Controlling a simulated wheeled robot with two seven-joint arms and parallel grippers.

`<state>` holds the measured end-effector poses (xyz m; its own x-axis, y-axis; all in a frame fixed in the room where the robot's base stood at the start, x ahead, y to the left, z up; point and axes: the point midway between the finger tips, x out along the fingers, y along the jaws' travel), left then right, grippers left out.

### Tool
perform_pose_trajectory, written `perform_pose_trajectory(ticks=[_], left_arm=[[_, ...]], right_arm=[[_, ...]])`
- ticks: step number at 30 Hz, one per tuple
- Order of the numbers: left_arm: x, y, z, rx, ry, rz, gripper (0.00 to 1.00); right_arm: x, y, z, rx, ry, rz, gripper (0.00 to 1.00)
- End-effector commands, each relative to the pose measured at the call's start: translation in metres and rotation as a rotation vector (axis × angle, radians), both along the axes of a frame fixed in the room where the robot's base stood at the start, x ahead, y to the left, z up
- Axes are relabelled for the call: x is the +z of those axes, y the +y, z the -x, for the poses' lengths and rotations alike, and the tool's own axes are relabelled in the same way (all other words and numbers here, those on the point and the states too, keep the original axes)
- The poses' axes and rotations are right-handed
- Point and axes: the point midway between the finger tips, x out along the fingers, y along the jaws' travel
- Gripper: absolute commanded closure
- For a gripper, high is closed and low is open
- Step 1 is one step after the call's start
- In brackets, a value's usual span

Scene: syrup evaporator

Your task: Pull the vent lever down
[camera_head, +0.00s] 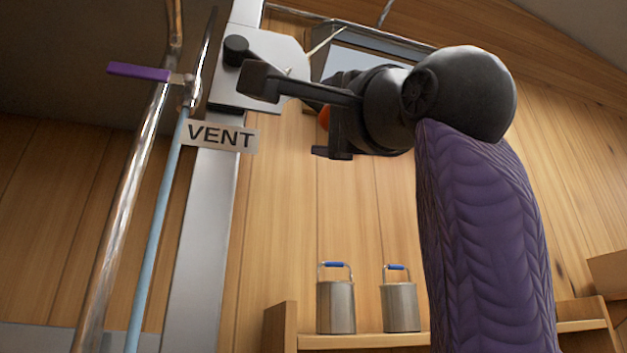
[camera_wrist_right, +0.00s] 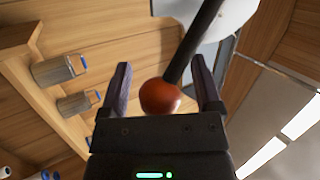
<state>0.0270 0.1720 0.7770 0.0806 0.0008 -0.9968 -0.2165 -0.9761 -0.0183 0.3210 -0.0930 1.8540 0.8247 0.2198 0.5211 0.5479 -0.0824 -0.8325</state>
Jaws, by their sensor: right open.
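In the right wrist view the rod runs up and right from the ball to a pale plate. In the head view the ball (camera_head: 324,118) is mostly hidden behind my right gripper (camera_head: 288,117). My right gripper (camera_wrist_right: 160,85) is open, with the ball between its two fingers, close to the palm. Gaps show on both sides of the ball. A white sign reading VENT (camera_head: 220,137) is on the post below the plate. My left gripper is not in view.
A purple-handled valve (camera_head: 138,72) sits on a shiny pipe (camera_head: 128,200) left of the post (camera_head: 200,240). Two metal cans with blue handles (camera_head: 336,305) (camera_head: 401,305) stand on a wooden shelf (camera_head: 365,341) below. A wooden wall is behind.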

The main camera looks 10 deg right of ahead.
Motion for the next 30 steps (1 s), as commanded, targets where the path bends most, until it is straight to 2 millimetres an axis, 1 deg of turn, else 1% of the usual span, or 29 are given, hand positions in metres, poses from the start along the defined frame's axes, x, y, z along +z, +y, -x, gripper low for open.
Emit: perform_pose_trajectory(ticks=[2,4,9,12,15,19,29,30], left_arm=[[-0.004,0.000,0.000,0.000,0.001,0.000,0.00],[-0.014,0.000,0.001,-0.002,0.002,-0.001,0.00],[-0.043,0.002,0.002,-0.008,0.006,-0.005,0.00],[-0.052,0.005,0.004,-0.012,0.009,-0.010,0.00],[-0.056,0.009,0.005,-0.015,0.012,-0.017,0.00],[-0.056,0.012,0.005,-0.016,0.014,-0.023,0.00],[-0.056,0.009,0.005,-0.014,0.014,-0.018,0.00],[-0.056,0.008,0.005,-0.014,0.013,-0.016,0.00]], right_arm=[[-0.003,-0.001,0.003,0.000,-0.001,0.000,0.18],[-0.012,-0.003,0.013,0.001,-0.004,-0.001,0.18],[-0.038,-0.013,0.049,0.001,-0.005,-0.002,0.18],[-0.048,-0.018,0.067,0.001,-0.003,-0.001,0.18],[-0.052,-0.021,0.078,0.000,-0.002,0.000,0.18],[-0.053,-0.022,0.082,0.000,0.001,0.000,0.18],[-0.052,-0.022,0.082,0.000,0.001,0.000,0.18],[-0.053,-0.022,0.079,-0.002,0.004,0.002,0.18]])
